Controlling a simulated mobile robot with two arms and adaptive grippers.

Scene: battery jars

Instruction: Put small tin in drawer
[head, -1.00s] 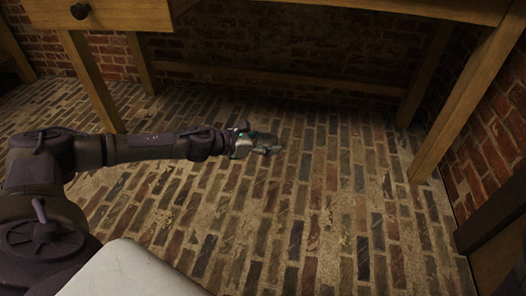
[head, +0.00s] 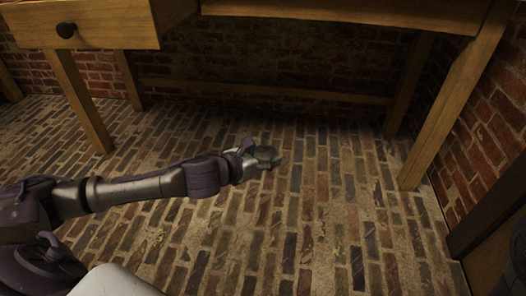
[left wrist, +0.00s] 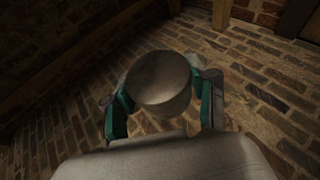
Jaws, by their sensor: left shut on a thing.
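The small tin (left wrist: 160,84) is a round, dull metal can between the two green-padded fingers of my left gripper (left wrist: 164,100) in the left wrist view. The left gripper is shut on it. In the head view my left gripper (head: 262,157) is at the middle of the picture, above the brick floor, with the tin (head: 266,153) dark and small at its tip. The wooden drawer (head: 82,28) with a dark round knob is pulled out at the upper left, above and left of the gripper. Its inside is mostly out of view. My right gripper is not in view.
A wooden table (head: 350,15) spans the top, with legs at left and right (head: 440,120) and a low rail (head: 265,91) at the back. A dark wooden piece (head: 490,215) stands at the lower right. The brick floor (head: 330,220) is clear.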

